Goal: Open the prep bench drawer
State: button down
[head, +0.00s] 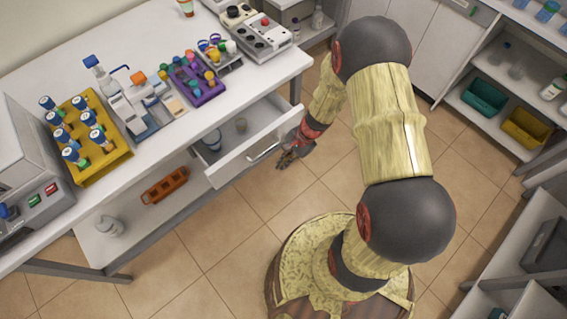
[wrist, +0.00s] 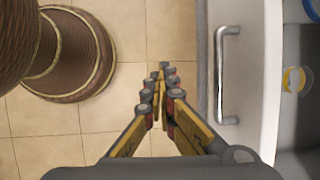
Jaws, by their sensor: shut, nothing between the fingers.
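The prep bench drawer (head: 238,148) stands pulled out from under the white bench, with its inside showing in the head view. Its front panel with a metal bar handle (head: 264,152) faces my arm. In the wrist view the handle (wrist: 224,75) runs upright on the pale drawer front (wrist: 252,70), to the right of my gripper. My gripper (head: 287,160) is shut and empty, beside the handle and apart from it. In the wrist view its fingertips (wrist: 164,72) meet over the floor tiles.
Small containers (head: 240,125) lie inside the drawer. The bench top (head: 130,45) holds a yellow tube rack (head: 82,140), a purple rack (head: 205,92) and devices. An orange rack (head: 165,186) lies on the lower shelf. Shelves (head: 500,115) stand at the right. Tiled floor is clear before the drawer.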

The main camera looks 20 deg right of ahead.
jog(key=c, duration=2.2)
grip_release()
jog(key=shift+o, duration=0.2)
jog(key=v, duration=1.2)
jog(key=shift+c, duration=0.4)
